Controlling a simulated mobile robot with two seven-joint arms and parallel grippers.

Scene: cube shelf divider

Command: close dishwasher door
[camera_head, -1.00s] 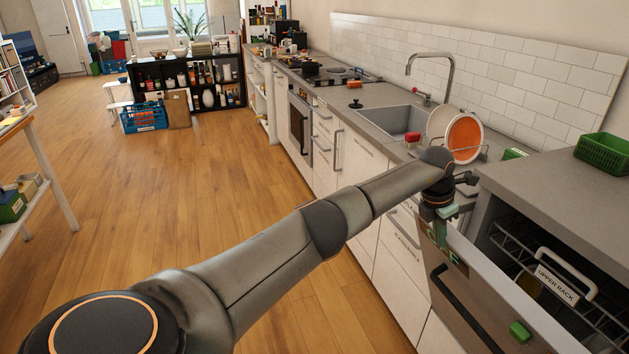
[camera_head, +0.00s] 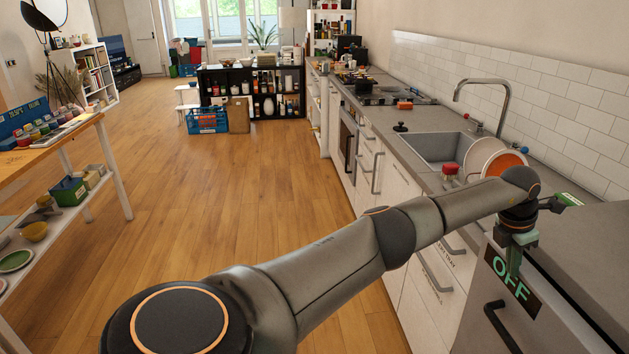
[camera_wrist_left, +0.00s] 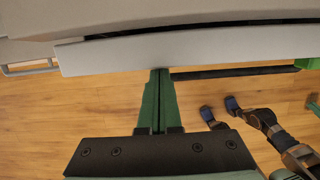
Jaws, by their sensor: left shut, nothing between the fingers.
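The grey dishwasher door (camera_head: 478,322) stands at the lower right of the head view, close in front of the cabinet under the counter. It bears a dark handle (camera_head: 497,330) and an "OFF" label (camera_head: 513,281). In the wrist view the door's top edge (camera_wrist_left: 105,55) lies along a narrow dark gap below the grey counter. My left gripper (camera_head: 514,265) is shut and empty, fingers pointing down at the door's outer face by the label. Its green fingertips (camera_wrist_left: 159,72) meet the door edge in the wrist view; contact is unclear. The rack inside is hidden.
A grey counter (camera_head: 590,235) with a sink (camera_head: 435,148) runs along the right wall. White drawer fronts (camera_head: 400,285) adjoin the door. The wooden floor (camera_head: 240,190) is open at left. Dark jointed parts with blue tips (camera_wrist_left: 232,104) show low in the wrist view.

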